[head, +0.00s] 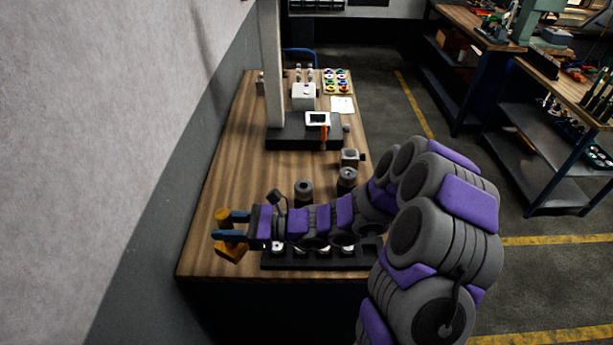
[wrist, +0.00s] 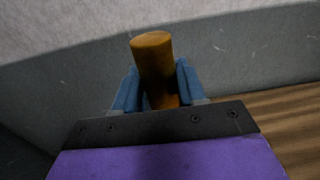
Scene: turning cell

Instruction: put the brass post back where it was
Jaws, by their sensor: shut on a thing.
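The brass post (wrist: 152,60) stands between the two blue fingers of my gripper (wrist: 158,90) in the wrist view, and the fingers are closed on it. In the head view my gripper (head: 232,226) is at the left front of the wooden table, close to the wall side. The post's brass end (head: 222,214) shows at the far finger, and a wider brass part (head: 232,252) shows on the near side. The fingers hide its middle. I cannot tell whether it touches the table.
A black rack (head: 300,267) with several parts lies at the table's front edge, partly behind my arm. Grey round parts (head: 303,190) stand beyond it. A black-based stand with a pale column (head: 272,60) is farther back. Bare wood (head: 245,160) lies left of centre; the wall (head: 120,130) is left.

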